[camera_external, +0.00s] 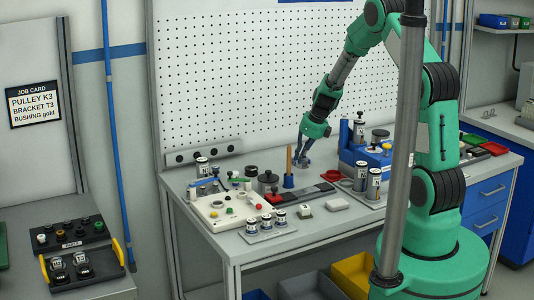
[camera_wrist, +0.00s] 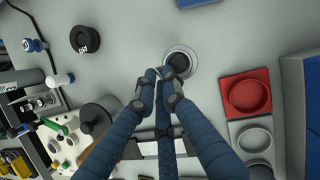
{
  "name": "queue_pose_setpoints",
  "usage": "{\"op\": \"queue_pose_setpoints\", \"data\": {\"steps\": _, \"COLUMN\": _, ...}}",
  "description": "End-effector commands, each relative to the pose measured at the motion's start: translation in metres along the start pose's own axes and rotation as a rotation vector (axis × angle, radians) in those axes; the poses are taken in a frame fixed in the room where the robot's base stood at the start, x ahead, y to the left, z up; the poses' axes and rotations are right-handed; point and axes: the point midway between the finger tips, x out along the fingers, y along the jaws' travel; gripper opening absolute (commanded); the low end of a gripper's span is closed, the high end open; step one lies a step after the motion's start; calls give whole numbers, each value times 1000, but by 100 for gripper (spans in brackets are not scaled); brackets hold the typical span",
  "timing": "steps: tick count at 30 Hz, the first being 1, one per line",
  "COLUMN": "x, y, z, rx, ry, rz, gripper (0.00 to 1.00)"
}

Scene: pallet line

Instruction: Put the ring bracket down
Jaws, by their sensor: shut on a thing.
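My gripper (camera_wrist: 165,80) has blue-grey fingers closed together over the bench. In the external view my gripper (camera_external: 302,160) points down above the rear middle of the bench. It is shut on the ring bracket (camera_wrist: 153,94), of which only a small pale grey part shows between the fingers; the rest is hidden. A round pale ring with a dark centre (camera_wrist: 188,55) shows right at the fingertips. I cannot tell whether the fingertips touch it, or how high the bracket is above the bench.
A black puck (camera_wrist: 85,39) lies to the left. A grey lidded pot (camera_wrist: 97,115) is at lower left. A red tray with a round recess (camera_wrist: 245,93) and a blue block (camera_wrist: 303,100) are on the right. A wooden-handled tool (camera_external: 289,160) stands close beside my gripper. Bare bench lies between.

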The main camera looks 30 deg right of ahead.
Motion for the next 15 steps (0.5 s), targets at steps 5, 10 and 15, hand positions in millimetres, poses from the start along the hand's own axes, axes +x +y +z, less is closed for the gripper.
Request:
{"op": "queue_pose_setpoints", "data": {"steps": 5, "x": 3, "y": -3, "z": 5, "rx": 0, "ry": 1, "rz": 0, "gripper": 0}}
{"op": "queue_pose_setpoints", "data": {"steps": 10, "x": 2, "y": -2, "z": 5, "rx": 0, "ry": 0, "rz": 0, "gripper": 0}}
{"op": "queue_pose_setpoints", "data": {"steps": 15, "x": 6, "y": -2, "z": 4, "rx": 0, "ry": 0, "rz": 0, "gripper": 0}}
